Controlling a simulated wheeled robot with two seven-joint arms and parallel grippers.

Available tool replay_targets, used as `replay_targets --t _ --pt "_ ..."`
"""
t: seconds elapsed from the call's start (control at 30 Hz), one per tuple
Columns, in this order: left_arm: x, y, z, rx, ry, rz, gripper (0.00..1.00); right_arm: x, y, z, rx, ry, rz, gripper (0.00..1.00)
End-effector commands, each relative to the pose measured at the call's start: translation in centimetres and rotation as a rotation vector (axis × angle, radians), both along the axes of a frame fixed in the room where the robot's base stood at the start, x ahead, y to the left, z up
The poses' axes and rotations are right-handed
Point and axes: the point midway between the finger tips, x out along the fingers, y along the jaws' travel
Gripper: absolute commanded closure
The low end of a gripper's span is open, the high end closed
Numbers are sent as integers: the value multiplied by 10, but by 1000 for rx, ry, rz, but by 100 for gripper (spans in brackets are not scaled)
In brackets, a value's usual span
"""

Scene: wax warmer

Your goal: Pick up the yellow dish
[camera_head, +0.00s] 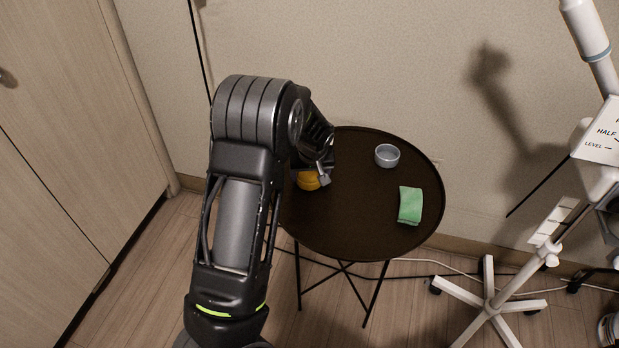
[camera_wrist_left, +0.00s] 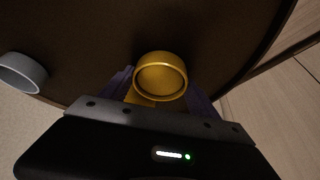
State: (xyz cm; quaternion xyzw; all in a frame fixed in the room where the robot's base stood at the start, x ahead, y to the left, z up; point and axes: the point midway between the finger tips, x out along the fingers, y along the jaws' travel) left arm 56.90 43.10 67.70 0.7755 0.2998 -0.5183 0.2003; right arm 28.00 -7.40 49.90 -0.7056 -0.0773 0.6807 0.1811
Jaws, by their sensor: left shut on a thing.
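The yellow dish (camera_head: 308,181) is a small round dish at the left part of the round dark table (camera_head: 350,225), partly hidden by my left gripper (camera_head: 324,172). In the left wrist view the yellow dish (camera_wrist_left: 161,78) sits between the fingers of my left gripper (camera_wrist_left: 160,88), with its round opening toward the camera. My left gripper is shut on it. I cannot tell whether the dish touches the tabletop. My right gripper is in neither view.
A grey-blue dish (camera_head: 387,156) stands at the back right of the table, and a folded green cloth (camera_head: 410,205) lies at the right. A white wheeled stand (camera_head: 489,300) is right of the table. The wall is close behind. The table's middle is clear.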

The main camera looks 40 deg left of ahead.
Motion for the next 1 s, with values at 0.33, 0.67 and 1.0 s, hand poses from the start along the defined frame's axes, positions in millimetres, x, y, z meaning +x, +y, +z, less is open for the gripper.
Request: replay_targets --t 0.33,0.67,1.0 --pt "0 0 0 0 -1 0 75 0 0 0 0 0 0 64" --pt "1 0 13 0 -4 0 75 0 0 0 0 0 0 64" --pt "-20 -21 36 -1 0 -6 75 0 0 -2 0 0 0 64"
